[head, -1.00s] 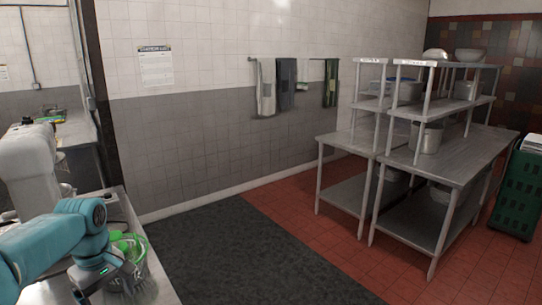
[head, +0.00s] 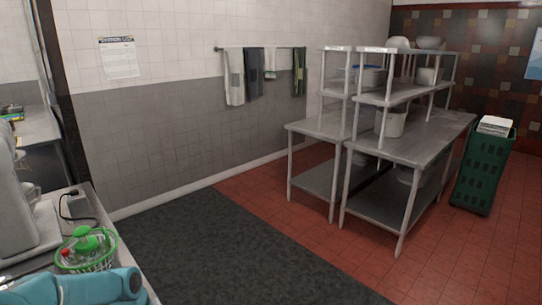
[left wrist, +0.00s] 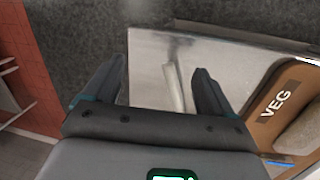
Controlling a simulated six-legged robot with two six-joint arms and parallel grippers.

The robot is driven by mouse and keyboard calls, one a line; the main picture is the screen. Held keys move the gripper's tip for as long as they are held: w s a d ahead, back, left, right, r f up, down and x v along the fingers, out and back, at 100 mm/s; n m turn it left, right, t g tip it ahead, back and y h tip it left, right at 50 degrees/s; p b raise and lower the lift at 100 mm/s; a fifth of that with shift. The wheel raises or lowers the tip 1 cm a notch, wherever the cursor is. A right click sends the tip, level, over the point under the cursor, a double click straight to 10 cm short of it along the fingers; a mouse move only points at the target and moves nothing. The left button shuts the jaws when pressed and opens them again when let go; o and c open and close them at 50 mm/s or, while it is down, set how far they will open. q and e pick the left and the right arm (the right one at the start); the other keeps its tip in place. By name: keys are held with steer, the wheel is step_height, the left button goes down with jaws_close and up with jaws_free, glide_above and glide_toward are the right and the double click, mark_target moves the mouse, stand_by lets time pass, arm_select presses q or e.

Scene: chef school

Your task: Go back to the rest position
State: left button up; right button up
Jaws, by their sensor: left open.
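My left gripper (left wrist: 160,75) shows in the left wrist view with its two dark fingers apart and nothing between them. It is over the dark floor mat and the edge of a metal counter (left wrist: 240,62). A pale strip (left wrist: 173,88) shows on the counter behind the fingers; I cannot tell what it is. In the head view only a teal link of my left arm shows at the bottom left, in front of the counter, and its gripper is out of the picture. My right gripper is in neither view.
A wire basket (head: 70,267) with green-lidded items stands on the left counter beside a pale machine (head: 22,215). A brown "VEG" board (left wrist: 275,105) lies right of my left gripper. Steel tables (head: 418,140) and a green crate (head: 482,175) stand at right. The dark mat (head: 215,255) is clear.

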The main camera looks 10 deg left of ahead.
arm_select(q)
steer(key=s+d+f+m+h, duration=0.2)
steer(key=s+d+f+m, duration=0.35)
steer(key=d+f, duration=0.8)
steer(key=s+d+f+m+b, duration=0.1)
steer(key=s+d+f, duration=0.25)
steer(key=s, duration=0.35)
steer(key=s+d+f+m, duration=0.1)
steer(key=s+d+f, duration=0.1)
steer(key=s+d, duration=0.35)
step_height(320, 180, down, 9)
steer(key=s+a+b, duration=0.1)
steer(key=b, duration=0.8)
steer(key=shift+a, duration=0.3)
